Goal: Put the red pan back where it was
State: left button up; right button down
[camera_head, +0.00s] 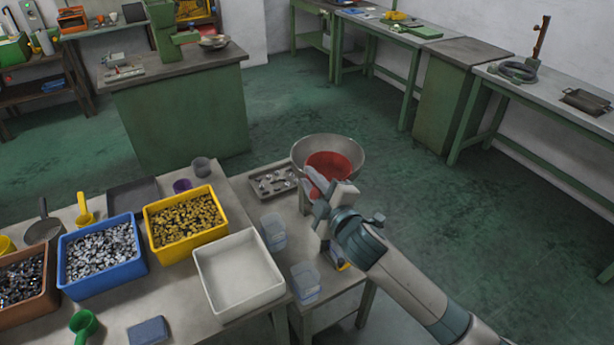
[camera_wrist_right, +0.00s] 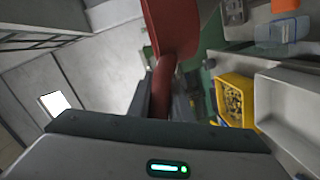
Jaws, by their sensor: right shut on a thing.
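The red pan (camera_head: 328,165) shows in front of the inside of a large metal bowl (camera_head: 352,152) in the head view. I cannot tell whether the pan touches the bowl or is held above it. My right gripper (camera_head: 318,192) is shut on the pan's handle, at the near side of the bowl. In the right wrist view the red pan (camera_wrist_right: 172,28) is tilted, and its red handle (camera_wrist_right: 163,85) runs down between the dark fingers. The gripper and forearm hide part of the bowl's stand. My left gripper is not in view.
A tray of metal parts (camera_head: 258,192) lies left of the bowl. Clear plastic cups (camera_head: 274,232) stand near the gripper. A white bin (camera_head: 203,272), a yellow bin (camera_head: 152,235) and a blue bin (camera_head: 70,275) stand on the front table. Green floor (camera_head: 430,225) is open to the right.

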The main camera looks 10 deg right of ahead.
jog(key=s+d+f+m+h+b, duration=0.1)
jog(key=s+d+f+h+b, duration=0.1)
jog(key=s+b, duration=0.3)
jog(key=s+d+f+m+h+b, duration=0.1)
jog(key=s+d+f+b, duration=0.2)
jog(key=s, duration=0.5)
jog(key=shift+d+f+m+h+b, duration=0.35)
jog(key=shift+f+h+b, duration=0.1)
jog(key=shift+b, duration=0.65)
